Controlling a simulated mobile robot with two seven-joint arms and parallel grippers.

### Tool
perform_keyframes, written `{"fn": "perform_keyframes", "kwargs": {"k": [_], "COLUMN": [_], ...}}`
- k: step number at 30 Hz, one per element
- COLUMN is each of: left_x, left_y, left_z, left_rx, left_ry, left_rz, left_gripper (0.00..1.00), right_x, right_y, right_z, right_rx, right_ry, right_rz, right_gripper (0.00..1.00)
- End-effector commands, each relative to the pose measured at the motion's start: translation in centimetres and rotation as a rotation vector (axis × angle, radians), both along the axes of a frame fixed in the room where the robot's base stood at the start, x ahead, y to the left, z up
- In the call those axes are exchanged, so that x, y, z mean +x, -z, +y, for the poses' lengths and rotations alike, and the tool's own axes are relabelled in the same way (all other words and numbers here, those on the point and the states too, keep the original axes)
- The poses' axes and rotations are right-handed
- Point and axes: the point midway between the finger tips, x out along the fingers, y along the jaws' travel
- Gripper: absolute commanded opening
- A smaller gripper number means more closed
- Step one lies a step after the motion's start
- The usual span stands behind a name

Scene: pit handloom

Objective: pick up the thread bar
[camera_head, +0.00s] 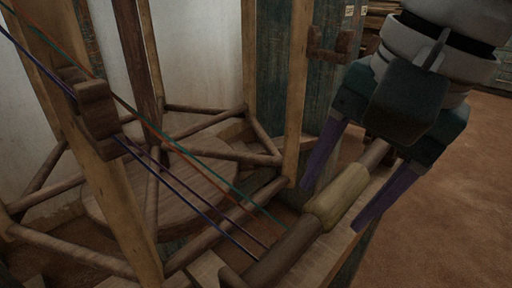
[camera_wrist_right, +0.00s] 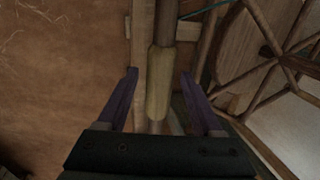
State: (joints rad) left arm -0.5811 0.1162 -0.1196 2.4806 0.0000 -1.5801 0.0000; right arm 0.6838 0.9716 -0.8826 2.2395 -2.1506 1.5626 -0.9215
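The thread bar is a brown round bar with a thicker pale yellow-tan middle section (camera_head: 338,196), lying slantwise at the lower middle of the head view. In the right wrist view its pale section (camera_wrist_right: 158,82) runs up the picture. My right gripper (camera_head: 334,207) is open, its two purple fingers pointing down on either side of the pale section. In the wrist view the fingers (camera_wrist_right: 158,74) also flank the bar with gaps. I cannot tell whether the bar is between the fingertips or just below them. My left gripper is not in view.
Blue, red and green threads (camera_head: 190,165) run from the upper left down towards the bar. Wooden posts (camera_head: 297,90) and a spoked wooden frame (camera_head: 215,155) stand at the left and middle. The brown floor (camera_head: 440,215) at the right is clear.

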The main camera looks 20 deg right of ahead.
Motion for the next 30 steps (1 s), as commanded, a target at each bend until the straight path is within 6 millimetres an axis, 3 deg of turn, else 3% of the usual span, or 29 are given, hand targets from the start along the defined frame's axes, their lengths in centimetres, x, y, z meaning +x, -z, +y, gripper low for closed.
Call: {"fn": "perform_keyframes", "kwargs": {"k": [2, 17, 30], "left_x": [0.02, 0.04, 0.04], "left_y": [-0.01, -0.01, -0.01], "left_z": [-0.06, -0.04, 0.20], "left_rx": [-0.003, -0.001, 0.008], "left_ry": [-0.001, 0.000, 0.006], "left_rz": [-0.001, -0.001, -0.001], "left_gripper": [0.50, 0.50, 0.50], "right_x": [0.00, 0.00, 0.03], "right_y": [-0.02, -0.03, -0.07], "right_z": [-0.01, -0.01, 0.00], "right_rx": [0.000, 0.000, -0.001], "right_ry": [0.000, 0.000, 0.000], "right_rz": [0.000, 0.000, -0.001], "right_gripper": [0.57, 0.01, 0.00]}}
